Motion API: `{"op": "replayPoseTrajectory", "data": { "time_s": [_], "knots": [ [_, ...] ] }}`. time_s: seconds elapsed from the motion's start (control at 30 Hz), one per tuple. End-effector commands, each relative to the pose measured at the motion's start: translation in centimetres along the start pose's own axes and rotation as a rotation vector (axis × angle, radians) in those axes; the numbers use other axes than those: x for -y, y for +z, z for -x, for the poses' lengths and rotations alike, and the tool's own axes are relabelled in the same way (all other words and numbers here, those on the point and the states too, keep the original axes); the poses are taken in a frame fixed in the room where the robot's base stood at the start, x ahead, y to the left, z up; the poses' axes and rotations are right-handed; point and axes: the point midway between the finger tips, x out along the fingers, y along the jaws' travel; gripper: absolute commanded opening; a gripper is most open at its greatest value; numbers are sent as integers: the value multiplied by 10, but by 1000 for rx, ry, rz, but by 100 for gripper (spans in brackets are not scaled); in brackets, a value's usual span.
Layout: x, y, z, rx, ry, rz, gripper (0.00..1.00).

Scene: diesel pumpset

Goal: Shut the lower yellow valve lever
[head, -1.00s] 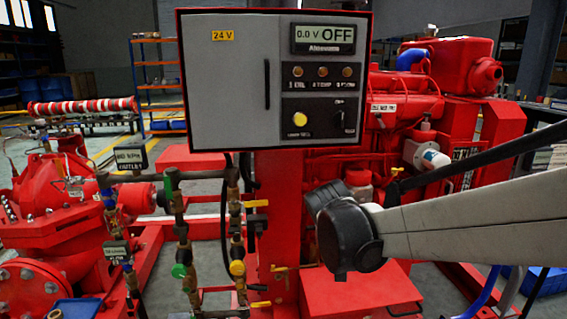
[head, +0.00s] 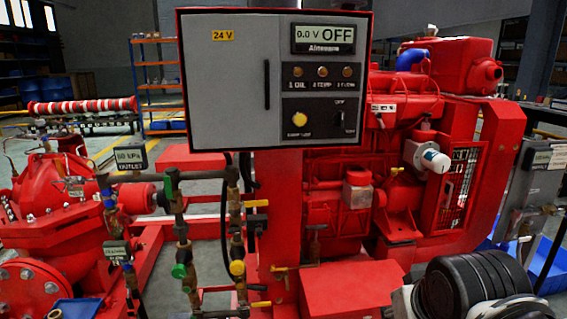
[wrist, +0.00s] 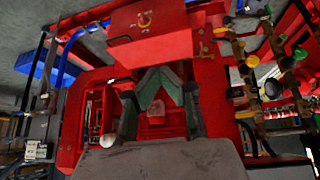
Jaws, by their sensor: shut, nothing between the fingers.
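The lower yellow valve lever (head: 260,304) sticks out level to the right from the bottom of the right-hand thin pipe in the head view. In the wrist view, which looks upside down, a small yellow lever (wrist: 222,30) at upper right seems to be it. An upper yellow lever (head: 256,203) sits higher on the same pipe. Another small yellow lever (head: 280,268) sits on the red post. My gripper (wrist: 160,72) is shut and empty, its fingers meeting in front of the red engine, apart from the levers. The head view does not show its fingers.
The grey control box (head: 230,80) hangs above the pipes. A round yellow knob (head: 237,267) and green handles (head: 179,271) sit close to the lever. A red block (head: 350,290) stands right of it. The red engine (head: 400,190) fills the middle right.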

Motion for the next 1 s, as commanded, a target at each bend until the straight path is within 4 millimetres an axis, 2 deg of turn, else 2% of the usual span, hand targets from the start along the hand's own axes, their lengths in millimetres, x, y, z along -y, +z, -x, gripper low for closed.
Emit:
{"op": "replayPoseTrajectory", "data": {
  "time_s": [0.23, 0.3, 0.57, 1.0],
  "knots": [
    [-2, 28, 8, -31, -23, -27, 0],
    [-2, 16, 22, -30, -23, -25, 0],
    [-3, -8, 57, -30, -23, -24, 0],
    [-6, -63, 139, -30, -23, -24, 0]
  ]
}}
